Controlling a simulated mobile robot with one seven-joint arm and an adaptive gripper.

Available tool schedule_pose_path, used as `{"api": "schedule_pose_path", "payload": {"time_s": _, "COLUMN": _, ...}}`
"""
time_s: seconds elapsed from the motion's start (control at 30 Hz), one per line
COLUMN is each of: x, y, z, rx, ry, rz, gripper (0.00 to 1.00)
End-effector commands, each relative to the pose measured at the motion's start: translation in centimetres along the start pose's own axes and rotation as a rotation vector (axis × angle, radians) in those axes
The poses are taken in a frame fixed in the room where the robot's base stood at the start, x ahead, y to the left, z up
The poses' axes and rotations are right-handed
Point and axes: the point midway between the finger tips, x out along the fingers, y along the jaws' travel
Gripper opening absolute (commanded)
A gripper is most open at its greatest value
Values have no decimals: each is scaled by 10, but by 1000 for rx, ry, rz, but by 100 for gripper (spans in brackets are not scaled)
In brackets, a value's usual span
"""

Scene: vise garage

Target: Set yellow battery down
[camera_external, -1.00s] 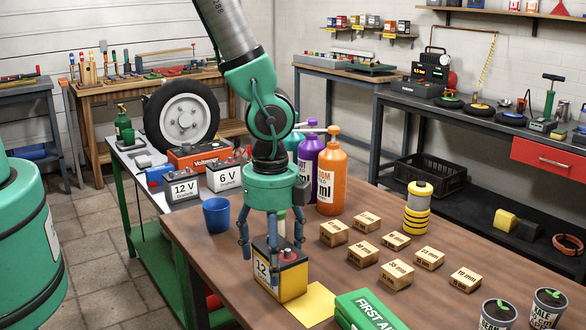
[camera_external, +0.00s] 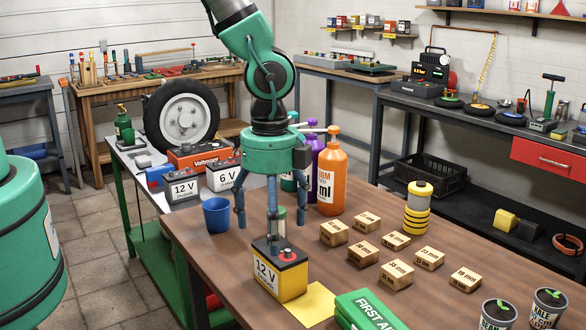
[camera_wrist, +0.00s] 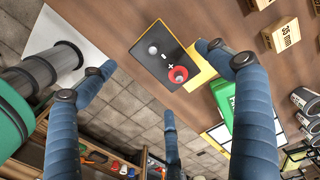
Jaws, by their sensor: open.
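The yellow battery (camera_external: 281,276), with a black top, a red terminal and a "12 V" label, stands upright on the brown table (camera_external: 360,232) near its front left edge. A yellow sheet (camera_external: 310,303) lies on the table just right of it. In the wrist view the battery's black top (camera_wrist: 165,57) shows between my spread blue fingers. My gripper (camera_external: 263,230) is open and empty, with its fingers above and behind the battery. One finger's tip overlaps the battery's top edge in the external view; I cannot tell if they touch.
A green first aid box (camera_external: 362,312) lies right of the yellow sheet. A blue cup (camera_external: 216,215) stands left of my gripper. An orange bottle (camera_external: 331,178) and a purple bottle (camera_external: 312,160) stand behind. Several small wooden blocks (camera_external: 363,253) lie to the right.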

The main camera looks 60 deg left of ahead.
Motion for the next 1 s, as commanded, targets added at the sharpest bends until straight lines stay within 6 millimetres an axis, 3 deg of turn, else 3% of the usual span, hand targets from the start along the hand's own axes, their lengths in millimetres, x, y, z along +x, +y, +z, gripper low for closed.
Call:
{"api": "schedule_pose_path", "payload": {"time_s": 0.2, "x": -35, "y": 0, "z": 0, "rx": 0, "ry": 0, "rz": -1, "gripper": 90}}
{"api": "schedule_pose_path", "payload": {"time_s": 0.4, "x": -51, "y": 1, "z": 0, "rx": 0, "ry": 0, "rz": 1, "gripper": 90}}
{"api": "schedule_pose_path", "payload": {"time_s": 1.0, "x": -56, "y": 1, "z": 0, "rx": 0, "ry": -1, "rz": 1, "gripper": 90}}
